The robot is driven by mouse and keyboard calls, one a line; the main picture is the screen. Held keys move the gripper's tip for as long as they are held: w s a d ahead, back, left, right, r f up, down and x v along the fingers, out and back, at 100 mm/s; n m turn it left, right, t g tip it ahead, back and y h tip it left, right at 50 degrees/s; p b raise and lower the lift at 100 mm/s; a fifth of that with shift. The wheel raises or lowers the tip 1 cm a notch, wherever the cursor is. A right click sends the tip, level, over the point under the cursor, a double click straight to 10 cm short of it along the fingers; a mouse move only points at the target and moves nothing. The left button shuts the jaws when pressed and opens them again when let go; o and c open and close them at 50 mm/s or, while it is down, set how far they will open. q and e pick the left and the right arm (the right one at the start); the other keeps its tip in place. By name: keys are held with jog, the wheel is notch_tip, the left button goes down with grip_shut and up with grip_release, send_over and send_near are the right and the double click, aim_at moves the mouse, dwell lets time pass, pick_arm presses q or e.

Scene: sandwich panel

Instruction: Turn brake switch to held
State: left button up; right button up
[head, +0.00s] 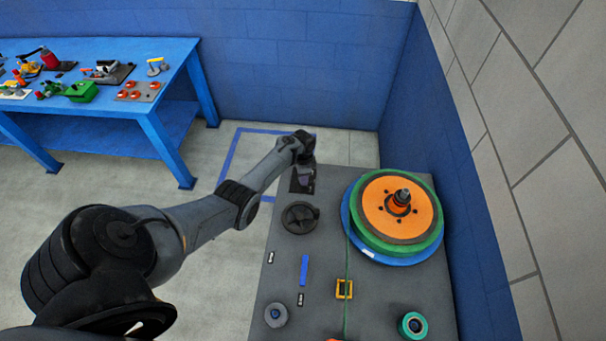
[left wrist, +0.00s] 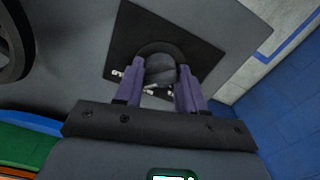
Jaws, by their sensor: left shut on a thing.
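The brake switch is a dark rounded knob (left wrist: 160,68) on a black square plate (left wrist: 120,48) set in the grey panel, in the left wrist view. The two purple fingers of my left gripper (left wrist: 160,86) stand on either side of the knob and are shut on it. White markings show on the plate by the fingers, partly hidden and too small to read. In the head view my left gripper (head: 306,168) is at the far left corner of the panel, over the black plate (head: 296,186), and hides the knob. My right gripper is not in view.
The grey panel (head: 325,245) also bears a black handwheel (head: 300,217), a large orange, green and blue disc stack (head: 390,212), a blue strip (head: 304,270), a yellow square part (head: 344,289) and round knobs. A blue wall (head: 440,150) runs close along the right.

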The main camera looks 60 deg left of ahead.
pick_arm(q)
jog(key=shift+m, duration=0.3)
jog(key=o, duration=1)
jog(key=shift+o, duration=0.2)
jog(key=shift+r, duration=0.1)
notch_tip(320, 180, up, 9)
jog(key=p, duration=0.3)
jog(key=shift+r, duration=0.75)
